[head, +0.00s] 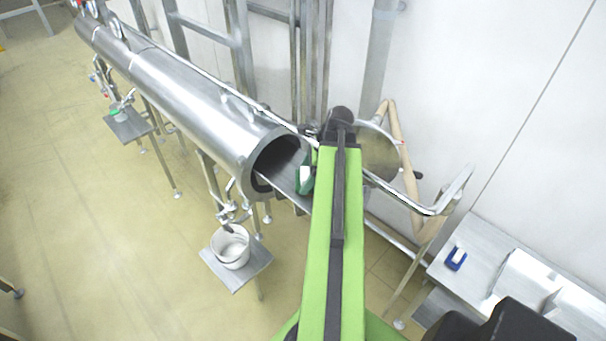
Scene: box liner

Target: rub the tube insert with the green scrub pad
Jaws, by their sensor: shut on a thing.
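The tube insert (284,184) is a grey metal trough that sticks out of the open end of the large steel tube (195,100). The green scrub pad (304,184), with a pale part on it, is at the insert's protruding end, just left of my green arm. My gripper (310,160) is shut on the pad; its fingers are mostly hidden by the arm. I cannot tell whether the pad touches the insert. The insert's right part is hidden behind my arm.
A white bucket (231,246) stands on a small shelf below the tube mouth. A round steel door (378,158) and bent handle bar (440,205) are right of my arm. A metal table (490,245) at right holds a blue-and-white block (456,258).

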